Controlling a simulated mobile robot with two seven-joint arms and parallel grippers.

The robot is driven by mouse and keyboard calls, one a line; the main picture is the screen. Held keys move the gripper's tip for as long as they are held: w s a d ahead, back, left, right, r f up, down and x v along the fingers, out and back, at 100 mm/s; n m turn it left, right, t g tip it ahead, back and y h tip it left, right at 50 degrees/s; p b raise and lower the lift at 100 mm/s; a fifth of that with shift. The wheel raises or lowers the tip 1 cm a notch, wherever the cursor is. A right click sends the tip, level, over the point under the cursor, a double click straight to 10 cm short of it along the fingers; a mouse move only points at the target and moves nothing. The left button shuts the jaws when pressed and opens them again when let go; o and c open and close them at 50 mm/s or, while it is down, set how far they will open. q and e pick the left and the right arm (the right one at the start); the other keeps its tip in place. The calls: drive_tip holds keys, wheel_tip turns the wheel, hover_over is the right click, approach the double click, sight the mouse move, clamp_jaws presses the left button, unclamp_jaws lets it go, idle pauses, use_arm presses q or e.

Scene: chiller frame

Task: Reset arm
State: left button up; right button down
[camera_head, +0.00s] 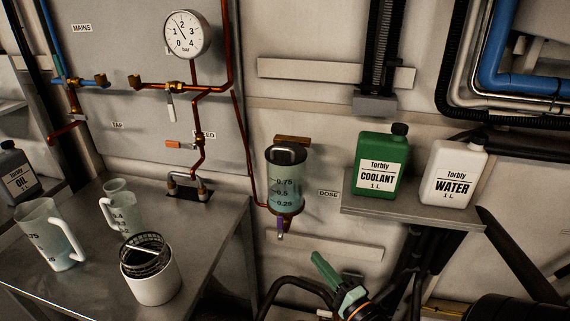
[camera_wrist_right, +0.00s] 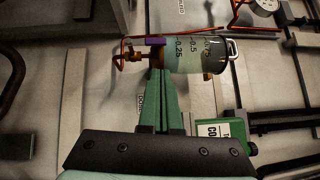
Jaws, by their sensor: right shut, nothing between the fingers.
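My right gripper (camera_head: 317,256) is low in the middle of the head view, below the shelf and the dosing cylinder. Its green fingers are together and hold nothing; they also show shut in the right wrist view (camera_wrist_right: 159,76). The clear dosing cylinder (camera_head: 286,178), with marks and bluish liquid, hangs on the wall above and left of the fingers. In the wrist view the fingers point toward its lower end, with a purple-handled valve (camera_wrist_right: 155,41). Whether they touch it cannot be told there; in the head view they are apart. My left gripper is not in view.
A wall shelf (camera_head: 412,209) bears a green coolant jug (camera_head: 380,165) and a white water jug (camera_head: 453,173). The bench (camera_head: 205,235) at left holds two measuring jugs (camera_head: 45,232) (camera_head: 122,203) and a white pot with a strainer (camera_head: 150,285). Copper pipes and a gauge (camera_head: 186,34) are above.

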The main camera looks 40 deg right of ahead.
drive_tip(key=s+a+f+n+g+y, duration=0.2)
drive_tip(key=s+a+f+n+g, duration=0.2)
drive_tip(key=a+f+n, duration=0.4)
drive_tip(key=s+a+f+n+g+y, duration=0.2)
drive_tip(key=s+a+f+n+g, duration=0.3)
drive_tip(key=a+f+n, duration=0.4)
drive_tip(key=s+a+n, duration=0.1)
drive_tip(key=a+n, duration=0.2)
drive_tip(key=n, duration=0.2)
drive_tip(key=shift+a+f+n+y, duration=0.15)
drive_tip(key=shift+f+n+y, duration=0.15)
drive_tip(key=shift+y, duration=0.1)
drive_tip(key=c, duration=1.5)
unclamp_jaws()
idle(3.3)
